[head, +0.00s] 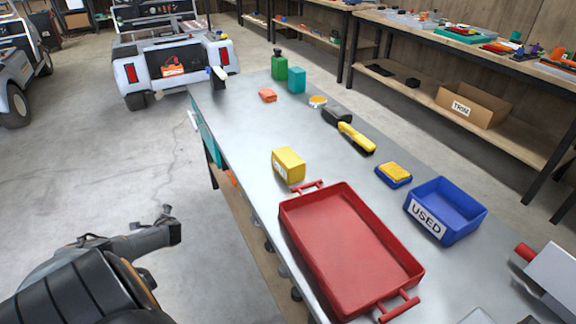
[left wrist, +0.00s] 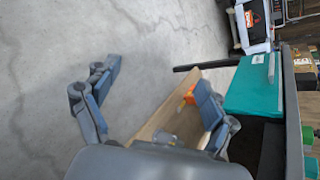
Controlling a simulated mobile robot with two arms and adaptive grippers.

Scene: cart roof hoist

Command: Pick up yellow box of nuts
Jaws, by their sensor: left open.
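The yellow box of nuts (head: 288,165) stands upright on the grey metal table (head: 235,115), just behind the red tray (head: 350,250) and near the table's left edge. My left gripper (head: 127,230) is open and empty over the floor, left of the table and apart from the box. In the left wrist view its two fingers (left wrist: 156,78) are spread, with floor and a wooden lower shelf beyond them. The box does not show in the left wrist view. My right gripper is not in view.
Right of the box are a yellow-handled tool (head: 357,138), a yellow-topped sponge (head: 394,174) and a blue bin (head: 446,209) marked USED. Green and teal containers (head: 296,79) stand at the far end. A teal case (left wrist: 252,87) sits beside the table edge in the wrist view.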

